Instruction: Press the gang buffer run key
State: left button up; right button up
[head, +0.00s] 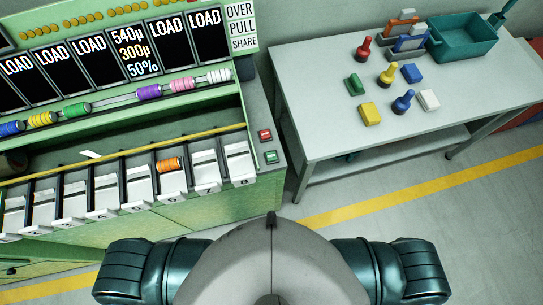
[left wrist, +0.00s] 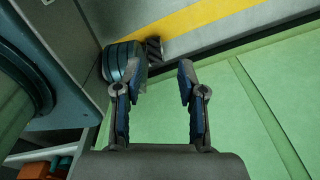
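A green machine (head: 180,215) fills the left of the head view. Two small keys sit on the grey strip at its right edge: a red key (head: 265,135) and, just in front of it, a green key (head: 271,157). Their lettering is too small to read. A row of black displays (head: 90,60) stands above; one reads 540µ, 300µ, 50%, the others in view LOAD. My left gripper (left wrist: 160,72) is open and empty in the left wrist view, in front of green panels. Neither gripper shows in the head view, and neither key can be made out in the wrist view.
Coloured spools (head: 150,92) sit on a rail, and an orange spool (head: 169,165) lies in the front row of white trays. A grey table (head: 320,130) at right holds coloured pegs, blocks and a teal bin (head: 462,45). Floor (head: 400,220) between is clear.

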pick_arm(q)
jog(key=shift+w, duration=0.1)
dwell(0.3)
grip_shut()
dwell(1.0)
